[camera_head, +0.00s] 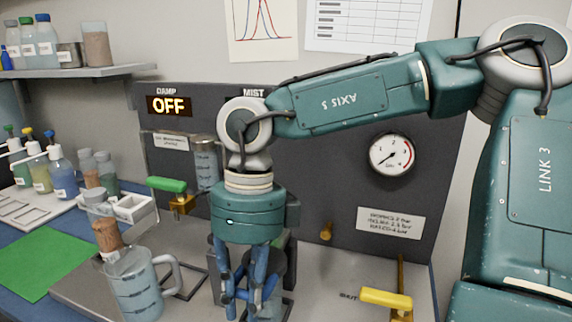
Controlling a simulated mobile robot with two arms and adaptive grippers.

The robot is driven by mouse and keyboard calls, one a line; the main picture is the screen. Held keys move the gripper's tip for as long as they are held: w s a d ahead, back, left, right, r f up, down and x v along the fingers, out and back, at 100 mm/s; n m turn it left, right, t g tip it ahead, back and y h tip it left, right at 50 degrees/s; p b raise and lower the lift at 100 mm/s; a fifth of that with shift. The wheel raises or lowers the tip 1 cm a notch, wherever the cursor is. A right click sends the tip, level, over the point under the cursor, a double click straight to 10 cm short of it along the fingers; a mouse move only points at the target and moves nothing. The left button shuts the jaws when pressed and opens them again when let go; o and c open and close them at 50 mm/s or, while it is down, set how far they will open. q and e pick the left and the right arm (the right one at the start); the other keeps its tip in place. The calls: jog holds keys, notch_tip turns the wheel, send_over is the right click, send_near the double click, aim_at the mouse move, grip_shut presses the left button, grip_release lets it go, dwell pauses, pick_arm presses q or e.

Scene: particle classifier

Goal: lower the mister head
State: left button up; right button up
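My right arm comes in from the right, and my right gripper (248,293) points down in front of the panel. Its blue fingers stand in front of a dark grey cylindrical part (285,267), perhaps the mister head, which the gripper largely hides. I cannot tell whether the fingers touch it, and their tips are near the lower picture edge. The panel (320,170) carries the labels DAMP and MIST. The DAMP display (169,106) reads OFF, and any display under MIST is hidden by my arm. My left gripper is not in view.
A green-handled valve (167,184) is left of my gripper, and a yellow-handled valve (386,299) is at lower right. A gauge (392,155) is on the panel. Bottles crowd the left side.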

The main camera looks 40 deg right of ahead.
jog(key=o, duration=0.6)
jog(key=shift+w+d+f, duration=0.1)
jog(key=shift+d+f, duration=0.1)
jog(key=shift+d, duration=0.15)
jog(key=shift+c, duration=0.2)
jog(key=shift+r, duration=0.1)
